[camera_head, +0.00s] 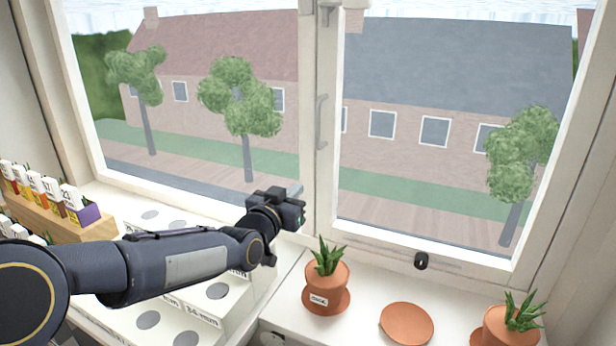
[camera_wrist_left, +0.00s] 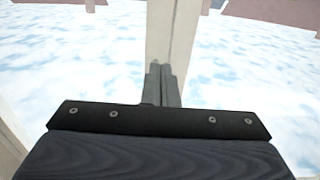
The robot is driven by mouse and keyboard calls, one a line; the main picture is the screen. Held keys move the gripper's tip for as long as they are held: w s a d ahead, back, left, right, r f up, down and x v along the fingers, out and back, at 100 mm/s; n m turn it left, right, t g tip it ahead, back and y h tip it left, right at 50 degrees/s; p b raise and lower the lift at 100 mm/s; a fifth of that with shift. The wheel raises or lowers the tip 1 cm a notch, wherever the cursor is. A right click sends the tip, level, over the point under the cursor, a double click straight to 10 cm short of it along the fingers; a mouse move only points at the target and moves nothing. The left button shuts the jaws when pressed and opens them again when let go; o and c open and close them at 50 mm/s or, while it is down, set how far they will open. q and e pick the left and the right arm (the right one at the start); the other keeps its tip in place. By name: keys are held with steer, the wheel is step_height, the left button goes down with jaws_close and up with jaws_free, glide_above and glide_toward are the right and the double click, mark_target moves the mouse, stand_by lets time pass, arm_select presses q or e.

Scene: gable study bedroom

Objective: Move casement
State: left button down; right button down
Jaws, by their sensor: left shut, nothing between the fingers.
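The white-framed casement window (camera_head: 336,190) fills the back, with a left and a right pane and upright white bars between them. A slim grey handle (camera_head: 322,120) sits on the middle bars. A small black fitting (camera_head: 421,261) sits at the right pane's bottom rail. My left gripper (camera_head: 297,196) is shut and empty, pointing at the lower part of the middle bars. In the left wrist view its closed fingers (camera_wrist_left: 162,84) overlap a white upright bar (camera_wrist_left: 172,45); whether they touch it I cannot tell. My right gripper is out of view.
A potted plant (camera_head: 326,278) stands on the sill just right of my left gripper. An empty terracotta saucer (camera_head: 406,324) and a second potted plant (camera_head: 512,322) stand further right. White stepped blocks with grey discs (camera_head: 220,292) lie below my arm. A wooden rack (camera_head: 70,222) of packets stands left.

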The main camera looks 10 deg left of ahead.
mark_target(324, 163)
arm_select(q)
steer(key=w+d+p, duration=0.1)
steer(key=w, duration=0.3)
steer(key=w+p, duration=0.2)
steer(key=w, duration=0.2)
steer(key=w+d+p, duration=0.1)
steer(key=w, duration=0.4)
steer(key=shift+d+r+p, duration=0.15)
steer(key=shift+d+p, duration=0.15)
steer(key=shift+p, duration=0.05)
steer(key=shift+w, duration=0.35)
steer(key=shift+w+d, duration=0.1)
